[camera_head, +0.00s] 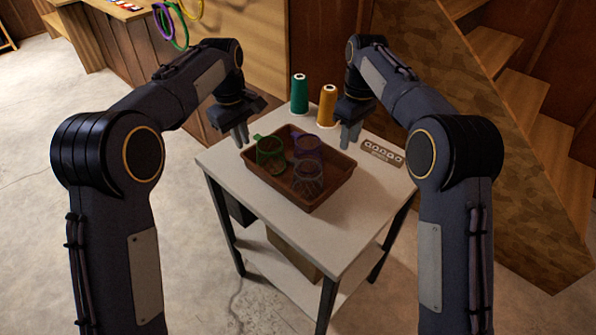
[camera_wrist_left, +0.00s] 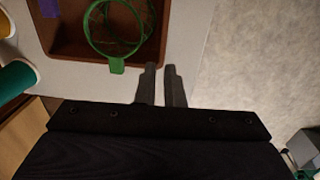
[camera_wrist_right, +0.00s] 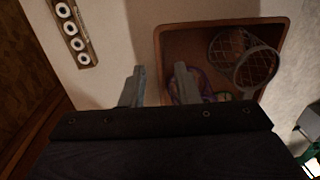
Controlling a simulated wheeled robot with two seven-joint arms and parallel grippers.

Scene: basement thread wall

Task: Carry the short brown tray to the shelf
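The short brown tray (camera_head: 312,203) lies on a white-topped table (camera_head: 345,232). It holds a green mesh cup (camera_head: 269,152), a purple one (camera_head: 307,148) and a grey one (camera_head: 308,178). My left gripper (camera_head: 240,135) is beside the tray's left corner; in the left wrist view its fingers (camera_wrist_left: 161,85) have a narrow empty gap, just off the rim. My right gripper (camera_head: 350,135) is at the tray's right end; in the right wrist view its fingers (camera_wrist_right: 158,88) are apart, one on each side of the rim line. Whether they touch it cannot be told.
A green thread cone (camera_head: 299,94) and an amber cone (camera_head: 327,106) stand behind the tray. A strip with several round holes (camera_head: 382,152) lies at the table's right. The table has a lower shelf (camera_head: 290,275). Wooden stairs (camera_head: 530,100) rise at right; a wooden counter (camera_head: 120,12) is upper left.

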